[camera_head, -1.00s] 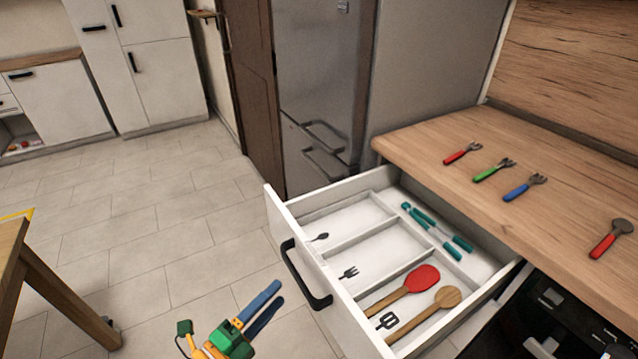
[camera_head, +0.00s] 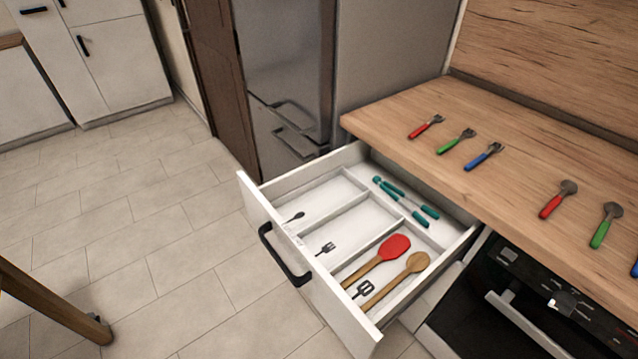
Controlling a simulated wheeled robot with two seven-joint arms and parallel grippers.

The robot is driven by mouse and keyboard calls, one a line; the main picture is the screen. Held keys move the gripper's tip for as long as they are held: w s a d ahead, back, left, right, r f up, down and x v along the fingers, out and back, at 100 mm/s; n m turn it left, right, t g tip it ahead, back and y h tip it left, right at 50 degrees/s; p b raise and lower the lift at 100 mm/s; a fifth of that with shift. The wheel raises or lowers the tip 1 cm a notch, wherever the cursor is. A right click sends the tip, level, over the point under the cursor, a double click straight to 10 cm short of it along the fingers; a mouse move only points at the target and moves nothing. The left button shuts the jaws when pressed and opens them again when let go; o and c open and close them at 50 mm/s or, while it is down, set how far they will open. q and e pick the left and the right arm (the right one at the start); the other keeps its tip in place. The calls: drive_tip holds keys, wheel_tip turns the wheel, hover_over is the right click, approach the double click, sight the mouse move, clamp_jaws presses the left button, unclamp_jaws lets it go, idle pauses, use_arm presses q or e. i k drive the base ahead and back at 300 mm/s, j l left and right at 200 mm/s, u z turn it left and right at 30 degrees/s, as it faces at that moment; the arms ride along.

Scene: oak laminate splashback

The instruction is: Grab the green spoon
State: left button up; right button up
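The green spoon (camera_head: 605,225) lies on the wooden countertop (camera_head: 520,150) at the right of the head view, its green handle toward the front edge and its grey bowl toward the back. A red-handled spoon (camera_head: 558,199) lies to its left. Part of a blue handle (camera_head: 635,270) shows to its right at the picture's edge. Neither of my grippers is in view.
An open white drawer (camera_head: 254,207) sticks out below the counter. It holds a red spatula (camera_head: 393,247), a wooden spoon (camera_head: 418,262) and teal-handled tools (camera_head: 405,199). Red, green and blue forks (camera_head: 483,156) lie on the counter. An oven (camera_head: 500,290) is below.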

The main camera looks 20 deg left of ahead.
sight(613, 209)
drive_tip(key=k+z, duration=0.1)
drive_tip(key=z, duration=1.15)
drive_tip(key=i+l+u, duration=0.15)
drive_tip(key=l, duration=0.25)
drive_tip(key=i+l+u, duration=0.1)
drive_tip(key=l, duration=0.3)
drive_tip(key=i+l+u, duration=0.15)
drive_tip(key=l, duration=0.25)
drive_tip(key=i+l+u, duration=0.1)
drive_tip(key=l, duration=0.35)
drive_tip(key=i+l+u, duration=0.15)
drive_tip(key=l, duration=0.3)
